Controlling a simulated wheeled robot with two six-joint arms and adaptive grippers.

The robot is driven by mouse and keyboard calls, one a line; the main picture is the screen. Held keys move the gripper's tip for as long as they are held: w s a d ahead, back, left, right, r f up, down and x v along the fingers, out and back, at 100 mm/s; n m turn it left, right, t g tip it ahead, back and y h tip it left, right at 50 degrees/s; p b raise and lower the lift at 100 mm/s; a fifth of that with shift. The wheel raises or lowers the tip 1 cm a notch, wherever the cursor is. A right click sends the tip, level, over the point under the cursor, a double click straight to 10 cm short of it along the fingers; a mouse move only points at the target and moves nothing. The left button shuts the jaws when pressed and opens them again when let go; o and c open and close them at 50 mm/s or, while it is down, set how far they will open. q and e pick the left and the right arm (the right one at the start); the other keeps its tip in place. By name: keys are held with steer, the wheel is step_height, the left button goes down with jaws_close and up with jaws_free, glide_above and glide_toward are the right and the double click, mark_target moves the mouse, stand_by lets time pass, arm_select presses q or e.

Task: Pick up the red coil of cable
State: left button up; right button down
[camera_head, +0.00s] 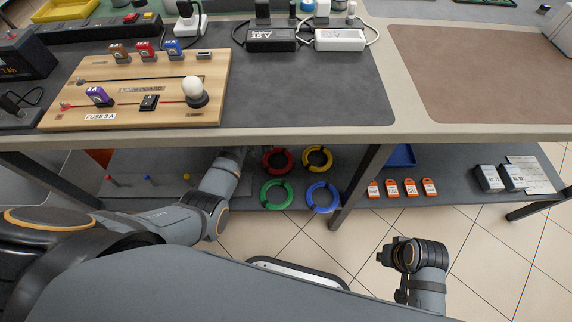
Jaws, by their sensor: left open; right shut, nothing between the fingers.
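The red coil of cable (277,160) lies on the lower shelf under the workbench, at the back left of a group of coils. A yellow coil (318,159) is to its right, a green coil (276,194) in front of it and a blue coil (323,197) diagonally in front. My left arm reaches in under the tabletop; my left gripper (241,152) is open, left of the red coil and apart from it, mostly hidden by the tabletop edge. My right gripper (384,256) is shut and empty, above the floor in front of the shelf.
The tabletop front edge (300,135) overhangs the shelf. A table leg (357,188) stands right of the coils. Orange tags (410,188), a blue bin (402,156) and small boxes (490,178) are further right. A wooden fuse board (210,95) is on top.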

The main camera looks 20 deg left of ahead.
arm_select(q)
steer(key=b, duration=0.2)
glide_above(266, 164)
steer(key=f, duration=0.2)
steer(key=a+f, duration=0.1)
steer(key=f, duration=0.1)
steer(key=shift+s+f, duration=0.15)
steer(key=shift+f, duration=0.4)
steer(key=f+b, duration=0.2)
steer(key=f, duration=0.1)
steer(key=f+b, duration=0.1)
steer(key=f, duration=0.1)
steer(key=shift+w+d, duration=0.2)
steer(key=shift+d, duration=0.2)
steer(key=shift+f, duration=0.15)
arm_select(e)
step_height(266, 164, down, 6)
steer(key=w+a+t+y, duration=0.1)
steer(key=a+t, duration=0.1)
steer(key=t, duration=0.1)
steer(key=shift+w+a+f, duration=0.15)
steer(key=shift+w, duration=0.2)
arm_select(q)
steer(key=shift+c, duration=0.4)
jaws_close()
